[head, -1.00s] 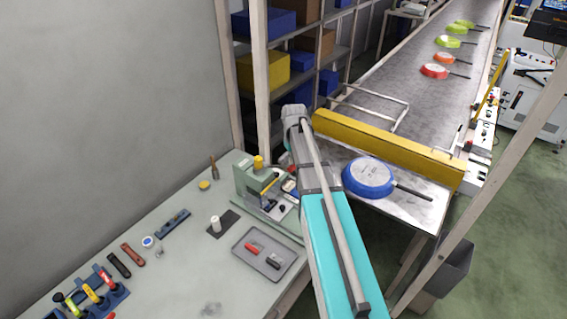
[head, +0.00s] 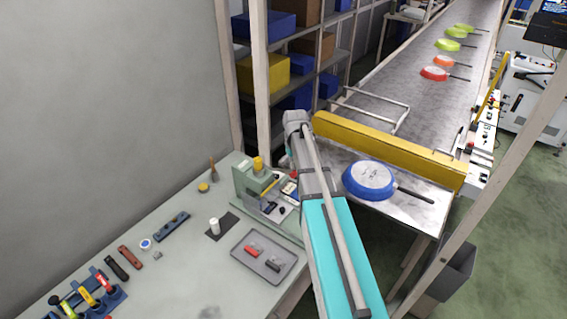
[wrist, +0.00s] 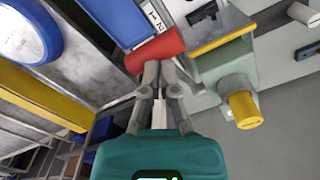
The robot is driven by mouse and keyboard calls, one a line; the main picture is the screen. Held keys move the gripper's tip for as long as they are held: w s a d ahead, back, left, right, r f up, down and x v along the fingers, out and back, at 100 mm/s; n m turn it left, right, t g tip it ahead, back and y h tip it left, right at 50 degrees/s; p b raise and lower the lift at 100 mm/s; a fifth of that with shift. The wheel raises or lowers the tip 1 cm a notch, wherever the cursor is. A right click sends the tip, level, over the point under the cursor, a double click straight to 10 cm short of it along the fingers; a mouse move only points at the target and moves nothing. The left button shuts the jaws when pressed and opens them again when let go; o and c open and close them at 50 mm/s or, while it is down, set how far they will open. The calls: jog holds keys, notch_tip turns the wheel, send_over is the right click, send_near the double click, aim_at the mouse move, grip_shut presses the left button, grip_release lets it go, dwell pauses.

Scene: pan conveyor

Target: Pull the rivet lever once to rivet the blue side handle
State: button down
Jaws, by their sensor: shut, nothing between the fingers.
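The rivet press, a pale green body with a yellow knob (head: 258,164), stands at the back right of the bench; the knob also shows in the wrist view (wrist: 243,108). A red cylindrical grip (wrist: 156,48), seemingly the rivet lever's, lies just beyond my fingertips beside the press. My gripper (wrist: 160,80) is shut and empty, its tips at or very near the grip; contact is unclear. In the head view my arm hides the gripper. A blue piece (wrist: 116,18) sits beyond the grip; I cannot tell whether it is the side handle.
A blue pan (head: 369,179) with a dark handle lies at the conveyor's near end, before a yellow barrier (head: 390,150). A grey tray (head: 243,262) holds a red and a dark part. Tools lie along the bench's left. Shelving stands behind.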

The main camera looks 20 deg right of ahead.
jog(key=shift+s+d+f+b, duration=0.2)
jog(key=shift+s+f+b, duration=0.05)
jog(key=shift+f+b, duration=0.45)
jog(key=shift+s+d+f+b, duration=0.15)
jog(key=shift+s+f+b, duration=0.1)
jog(key=shift+f+b, duration=0.5)
jog(key=shift+s+d+f+b, duration=0.25)
jog(key=shift+f+b, duration=0.3)
jog(key=shift+f, duration=0.25)
jog(key=shift+f, duration=0.1)
notch_tip(320, 180, up, 7)
jog(key=p, duration=0.6)
jog(key=shift+s+p, duration=0.25)
jog(key=shift+p, duration=0.15)
dwell(0.9)
jog(key=shift+d, duration=0.1)
notch_tip(320, 180, up, 10)
jog(key=p, duration=1)
jog(key=shift+s+d, duration=0.25)
jog(key=shift+s, duration=0.15)
dwell(0.3)
